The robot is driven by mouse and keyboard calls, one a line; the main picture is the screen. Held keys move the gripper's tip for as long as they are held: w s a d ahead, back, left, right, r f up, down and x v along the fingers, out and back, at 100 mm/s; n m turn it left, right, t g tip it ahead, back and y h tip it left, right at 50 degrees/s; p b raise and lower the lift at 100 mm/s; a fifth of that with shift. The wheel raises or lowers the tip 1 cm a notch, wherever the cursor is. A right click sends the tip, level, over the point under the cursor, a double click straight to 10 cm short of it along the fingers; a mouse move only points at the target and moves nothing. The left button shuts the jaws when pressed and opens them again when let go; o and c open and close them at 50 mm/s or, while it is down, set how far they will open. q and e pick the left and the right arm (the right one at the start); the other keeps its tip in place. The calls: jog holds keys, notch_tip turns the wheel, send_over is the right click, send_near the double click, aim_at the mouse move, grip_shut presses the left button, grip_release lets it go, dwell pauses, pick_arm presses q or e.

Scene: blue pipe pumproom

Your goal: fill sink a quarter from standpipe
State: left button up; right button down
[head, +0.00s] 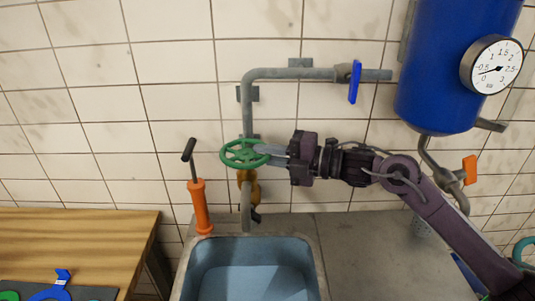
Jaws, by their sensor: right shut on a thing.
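The standpipe (247,118) is a grey pipe on the tiled wall, with a green handwheel (236,161) and a brass valve body (250,190) below it. Its spout (246,215) points down over the back of the sink (197,270). The basin shows a bluish, smooth surface inside; I cannot tell the water level. My right gripper (262,151) comes in from the right and is shut on the right part of the green handwheel's rim. The fingers hide part of the wheel. My left gripper is not in view.
An orange hand pump (200,206) stands left of the sink. A blue lever (354,82) sits on the upper pipe. A blue tank (450,65) with a gauge (492,66) and an orange-handled valve (470,170) hangs at right. A wooden bench (80,235) holds tools at left.

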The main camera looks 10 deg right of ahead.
jog(key=shift+w+d+f+n+g+y+b, duration=0.1)
jog(key=shift+w+n+g+y+b, duration=0.2)
jog(key=shift+n+g+b, duration=0.4)
jog(key=shift+w+f+n+g+y+b, duration=0.1)
jog(key=shift+w+n+g+y+b, duration=0.1)
jog(key=shift+n+g+y+b, duration=0.45)
jog(key=shift+w+r+n+g+b, duration=0.15)
jog(key=shift+n+g+b, duration=0.2)
jog(key=shift+g, duration=0.5)
jog(key=shift+w+f+n+g+b, duration=0.15)
jog(key=shift+n+g+b, duration=0.15)
jog(key=shift+g, duration=0.5)
jog(key=shift+r, duration=0.15)
jog(key=c, duration=1.5)
grip_release()
